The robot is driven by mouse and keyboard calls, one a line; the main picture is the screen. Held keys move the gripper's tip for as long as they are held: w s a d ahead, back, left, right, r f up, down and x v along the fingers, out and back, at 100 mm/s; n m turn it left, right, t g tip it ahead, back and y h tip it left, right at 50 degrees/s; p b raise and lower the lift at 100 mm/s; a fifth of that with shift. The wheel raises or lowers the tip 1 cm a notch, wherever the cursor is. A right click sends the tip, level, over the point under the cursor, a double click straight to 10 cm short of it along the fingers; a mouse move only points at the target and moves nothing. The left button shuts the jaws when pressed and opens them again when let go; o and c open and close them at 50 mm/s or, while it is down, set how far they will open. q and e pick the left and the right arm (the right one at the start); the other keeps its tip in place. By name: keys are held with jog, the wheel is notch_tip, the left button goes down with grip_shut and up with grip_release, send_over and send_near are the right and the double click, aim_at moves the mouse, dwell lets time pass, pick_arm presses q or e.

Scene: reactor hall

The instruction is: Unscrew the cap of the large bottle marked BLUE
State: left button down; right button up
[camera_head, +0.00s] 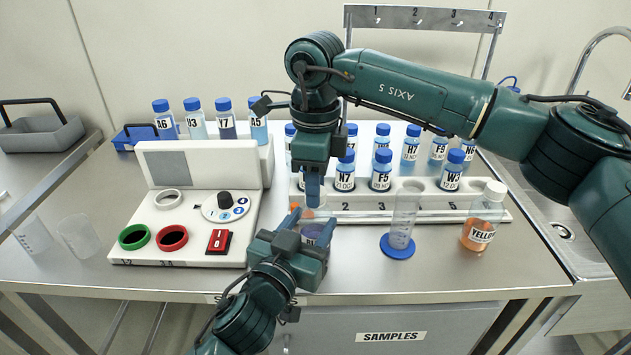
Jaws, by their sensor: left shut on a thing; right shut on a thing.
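The large bottle marked BLUE (312,236) stands upright at the front of the bench, left of the blue-footed cylinder. Its label is partly hidden by my grippers. My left gripper (308,227) comes from the front and is shut on the bottle's body. My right gripper (313,192) points straight down from above and is shut on the cap at the bottle's top. The cap is mostly hidden by the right fingers, so I cannot tell how far it is turned.
A white rack (425,196) of blue-capped sample bottles stands behind. The YELLOW bottle (482,218) and a measuring cylinder (402,220) on a blue foot stand to the right. A white device (190,222) with rings and a red switch is on the left, with beakers (78,236) beyond.

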jog(key=n, duration=0.4)
jog(key=shift+n, duration=0.3)
jog(key=n, duration=0.6)
jog(key=shift+n, duration=0.3)
jog(key=n, duration=0.9)
jog(key=shift+r, duration=0.1)
jog(key=shift+r, duration=0.2)
jog(key=shift+r, duration=0.9)
